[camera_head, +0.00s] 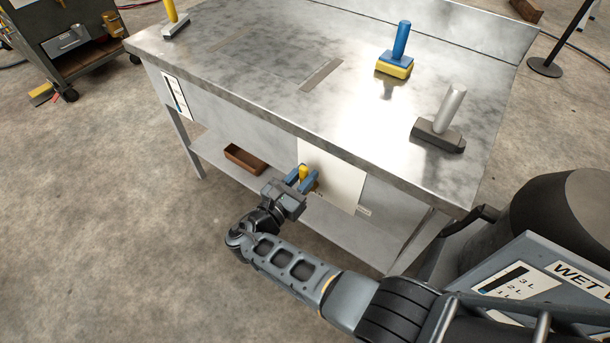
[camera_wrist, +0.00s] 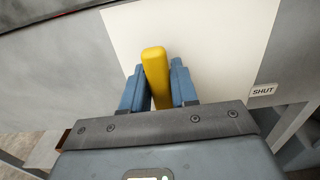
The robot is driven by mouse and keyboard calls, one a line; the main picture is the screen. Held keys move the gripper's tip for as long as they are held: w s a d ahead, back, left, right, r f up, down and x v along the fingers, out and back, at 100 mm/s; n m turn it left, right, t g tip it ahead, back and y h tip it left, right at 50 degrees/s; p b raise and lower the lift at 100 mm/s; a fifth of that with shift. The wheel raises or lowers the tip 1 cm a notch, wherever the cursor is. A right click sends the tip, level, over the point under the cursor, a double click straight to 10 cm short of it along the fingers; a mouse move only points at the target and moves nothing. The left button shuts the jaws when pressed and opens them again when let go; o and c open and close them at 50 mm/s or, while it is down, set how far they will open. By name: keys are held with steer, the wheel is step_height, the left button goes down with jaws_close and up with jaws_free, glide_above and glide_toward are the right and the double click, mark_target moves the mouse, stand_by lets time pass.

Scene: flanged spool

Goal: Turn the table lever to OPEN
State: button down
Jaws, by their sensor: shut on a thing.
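The yellow lever (camera_head: 303,172) is on a pale panel (camera_head: 335,180) on the front of the metal table. In the wrist view the lever (camera_wrist: 155,75) points up and tilts slightly left. My gripper (camera_head: 301,181) has its two blue fingers on either side of the lever and is shut on it; the fingers also show in the wrist view (camera_wrist: 157,88). A label reading SHUT (camera_wrist: 263,90) is at the panel's right edge. No OPEN label is readable in either view. The lever's pivot is hidden behind my gripper.
The metal table (camera_head: 270,75) carries a blue-and-yellow block with a handle (camera_head: 396,60), a grey one (camera_head: 440,125) and a yellow-handled one (camera_head: 174,22). A brown tray (camera_head: 245,159) sits on the lower shelf. A dark drum (camera_head: 560,215) stands at right.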

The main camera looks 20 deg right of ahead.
steer(key=shift+a, duration=0.1)
steer(key=c, duration=1)
jaws_free()
steer(key=shift+o, duration=0.2)
steer(key=v, duration=0.7)
steer(key=shift+s+a, duration=0.2)
steer(key=shift+a, duration=0.1)
